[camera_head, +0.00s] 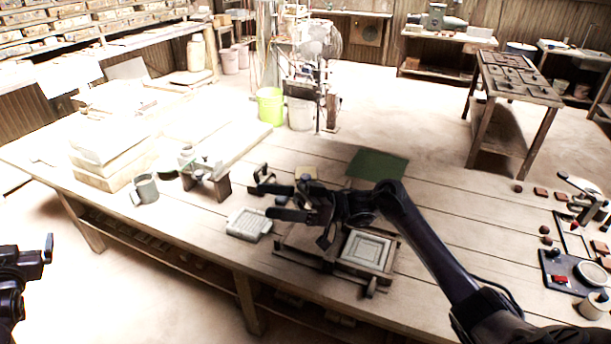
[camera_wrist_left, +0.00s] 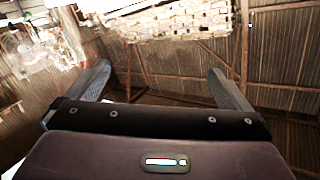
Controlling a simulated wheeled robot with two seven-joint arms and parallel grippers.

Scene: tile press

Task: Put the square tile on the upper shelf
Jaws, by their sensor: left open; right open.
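A pale square tile (camera_head: 248,225) with a raised pattern lies on the workbench, left of a dark wooden press frame (camera_head: 300,243). Another pale patterned square (camera_head: 367,252) sits in the frame's right part. My right gripper (camera_head: 272,196) is open and empty, above the bench just behind the loose tile; its arm hides part of the frame. My left gripper (camera_head: 46,250) is at the left edge, off the bench. In the left wrist view it is open and empty (camera_wrist_left: 160,72). Which shelf is the upper one is unclear; shelving (camera_head: 75,25) stands at the back left.
The workbench (camera_head: 450,215) has free room right of my right arm. A green mat (camera_head: 378,163) lies behind that arm. A grey mug (camera_head: 145,188), stacked pale slabs (camera_head: 100,165) and a small stand (camera_head: 207,180) occupy the left. Small tools and blocks (camera_head: 562,270) lie at the right.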

